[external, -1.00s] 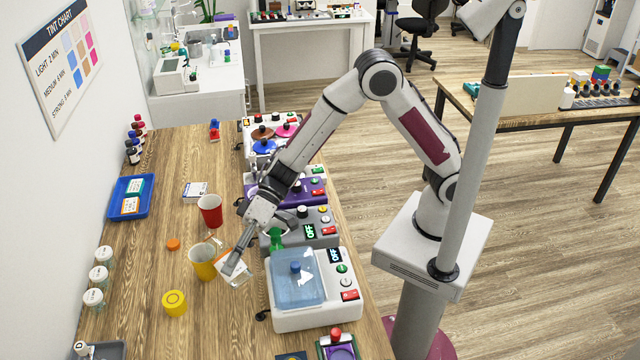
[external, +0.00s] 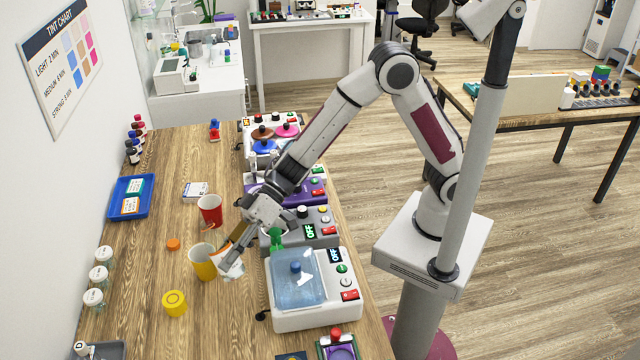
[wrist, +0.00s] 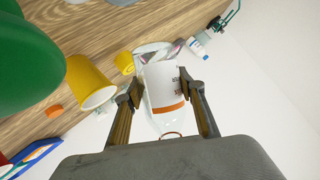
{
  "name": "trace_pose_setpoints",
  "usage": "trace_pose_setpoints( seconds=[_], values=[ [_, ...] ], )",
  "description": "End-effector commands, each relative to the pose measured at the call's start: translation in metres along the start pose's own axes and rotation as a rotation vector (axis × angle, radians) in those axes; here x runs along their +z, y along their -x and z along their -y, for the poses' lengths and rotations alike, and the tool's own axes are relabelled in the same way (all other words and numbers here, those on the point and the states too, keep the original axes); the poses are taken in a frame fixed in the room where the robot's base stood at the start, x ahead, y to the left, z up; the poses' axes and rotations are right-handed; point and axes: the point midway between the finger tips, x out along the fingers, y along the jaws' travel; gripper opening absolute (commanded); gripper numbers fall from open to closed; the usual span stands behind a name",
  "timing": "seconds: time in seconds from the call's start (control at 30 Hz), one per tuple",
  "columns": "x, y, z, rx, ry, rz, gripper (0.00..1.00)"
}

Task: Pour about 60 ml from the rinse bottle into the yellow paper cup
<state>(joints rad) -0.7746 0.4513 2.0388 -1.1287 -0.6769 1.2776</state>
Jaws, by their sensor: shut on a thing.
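My gripper (external: 224,262) is shut on the rinse bottle (external: 231,270), a clear bottle with a white label and an orange band. In the wrist view the bottle (wrist: 163,82) sits between both fingers of my gripper (wrist: 161,90). It is held tilted beside the yellow paper cup (external: 203,263), on the cup's right in the external view. The yellow cup stands upright on the wooden table; in the wrist view the cup (wrist: 88,80) is left of the bottle. No stream is visible, and the liquid level in the cup cannot be made out.
A red cup (external: 210,208) stands behind the yellow one. An orange cap (external: 173,244) and a short yellow container (external: 175,303) are left of and in front of it. A blue-lidded machine (external: 318,301) and a green object (external: 276,238) crowd the right side.

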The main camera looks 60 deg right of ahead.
Motion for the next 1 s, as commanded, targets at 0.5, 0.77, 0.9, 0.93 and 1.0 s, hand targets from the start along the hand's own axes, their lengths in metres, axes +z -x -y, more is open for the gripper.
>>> trace_pose_setpoints(
  seconds=[0.5, 0.77, 0.9, 0.93, 1.0],
  values=[
    [0.0000, -0.0003, 0.0020, 0.048, 0.116, -0.036, 0.14],
    [0.0001, -0.0004, 0.0026, 0.070, 0.169, -0.052, 0.14],
    [-0.0010, 0.0000, 0.0036, 0.083, 0.201, -0.062, 0.14],
    [-0.0017, 0.0003, 0.0039, 0.086, 0.208, -0.064, 0.14],
    [-0.0029, 0.0009, 0.0047, 0.093, 0.225, -0.069, 0.14]
  ],
)
